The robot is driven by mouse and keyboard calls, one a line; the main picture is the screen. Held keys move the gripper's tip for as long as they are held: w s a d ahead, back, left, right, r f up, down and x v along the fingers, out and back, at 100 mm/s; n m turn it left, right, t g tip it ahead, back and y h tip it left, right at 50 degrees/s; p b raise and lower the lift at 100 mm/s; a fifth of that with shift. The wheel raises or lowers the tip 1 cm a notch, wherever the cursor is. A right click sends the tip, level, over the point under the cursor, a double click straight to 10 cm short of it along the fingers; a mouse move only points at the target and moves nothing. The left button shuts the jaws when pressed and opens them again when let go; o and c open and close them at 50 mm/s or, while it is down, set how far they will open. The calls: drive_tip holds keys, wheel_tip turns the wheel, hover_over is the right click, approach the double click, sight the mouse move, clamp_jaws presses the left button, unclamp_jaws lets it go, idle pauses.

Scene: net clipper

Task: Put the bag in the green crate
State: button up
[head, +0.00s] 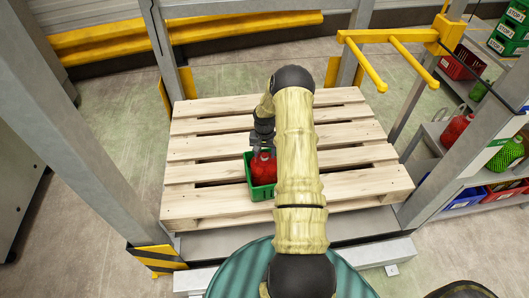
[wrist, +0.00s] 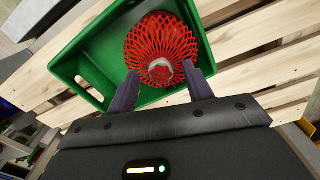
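The red net bag (head: 263,169) sits inside the green crate (head: 262,192) on the wooden pallet, partly hidden by my arm in the head view. In the wrist view, the bag (wrist: 160,40) lies against the right part of the crate (wrist: 68,70), its gathered end facing my gripper. My gripper (wrist: 161,78) is over the crate's near side. Its two dark fingers are spread wide, with the near end of the bag around the gap between their tips. No finger visibly pinches the net. In the head view my fingertips are hard to make out.
The pallet (head: 205,205) has free boards around the crate. Grey posts frame it, and a yellow forked bracket (head: 390,45) juts in at the upper right. Shelves at right hold another red bag (head: 455,130), a green bag (head: 506,154) and several crates.

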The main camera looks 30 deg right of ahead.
wheel_tip(320, 180, up, 12)
drive_tip(key=shift+r, duration=0.15)
idle(0.5)
idle(0.4)
drive_tip(key=s+a+r+n+t, duration=0.1)
drive_tip(key=s+a+r+n, duration=0.35)
drive_tip(key=a+r, duration=0.85)
drive_tip(key=s+a+r+n+t, duration=0.1)
drive_tip(key=s+a+r+n, duration=0.2)
drive_tip(key=s+a, duration=0.9)
drive_tip(key=s+r, duration=0.1)
drive_tip(key=s, duration=0.3)
drive_tip(key=shift+s+a+t, duration=0.3)
drive_tip(key=shift+s+a, duration=0.05)
